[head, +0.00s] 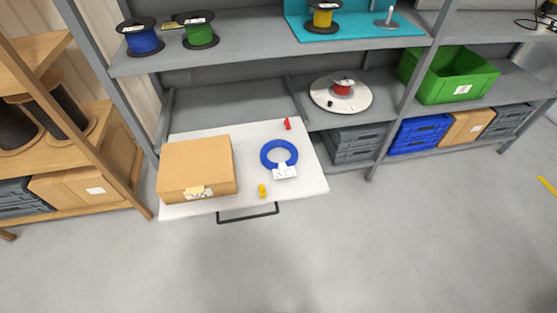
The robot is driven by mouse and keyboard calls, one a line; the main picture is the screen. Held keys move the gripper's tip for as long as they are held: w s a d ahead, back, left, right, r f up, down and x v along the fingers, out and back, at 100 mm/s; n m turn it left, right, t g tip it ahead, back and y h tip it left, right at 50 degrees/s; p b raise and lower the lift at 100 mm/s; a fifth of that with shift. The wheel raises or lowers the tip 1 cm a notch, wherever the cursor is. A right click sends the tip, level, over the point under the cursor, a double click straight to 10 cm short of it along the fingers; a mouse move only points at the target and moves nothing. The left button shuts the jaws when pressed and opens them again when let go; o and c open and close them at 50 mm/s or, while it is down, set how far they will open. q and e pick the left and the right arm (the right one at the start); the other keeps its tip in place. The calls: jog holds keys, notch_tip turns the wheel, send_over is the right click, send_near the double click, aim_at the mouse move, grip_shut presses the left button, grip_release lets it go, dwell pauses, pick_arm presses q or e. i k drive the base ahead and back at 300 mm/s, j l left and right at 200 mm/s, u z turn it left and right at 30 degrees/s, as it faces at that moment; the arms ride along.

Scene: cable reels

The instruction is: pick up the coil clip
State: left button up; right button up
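A white pull-out board (225,209) with a dark handle extends from the grey shelving. On it lies a blue coil (268,148) with a white label (285,171) at its lower edge. A small red piece (287,124) stands behind the coil, near the back of the board. A small yellow piece (262,190) stands in front of the coil, near the front edge. Both are clear of the coil. I cannot tell which of these two is the coil clip. Neither of my grippers shows in the head view.
A cardboard box (195,165) fills the board's left part. A white turntable (321,95) with a red reel stands on the shelf behind right. Blue (141,41), green (199,34) and yellow reels (323,17) stand above. A green crate (470,79) is at right. The floor in front is clear.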

aim_at(262, 191)
jog(key=j+z, duration=0.8)
jog(key=j, duration=0.15)
jog(key=k+j+z, duration=0.1)
jog(key=j+z, duration=0.3)
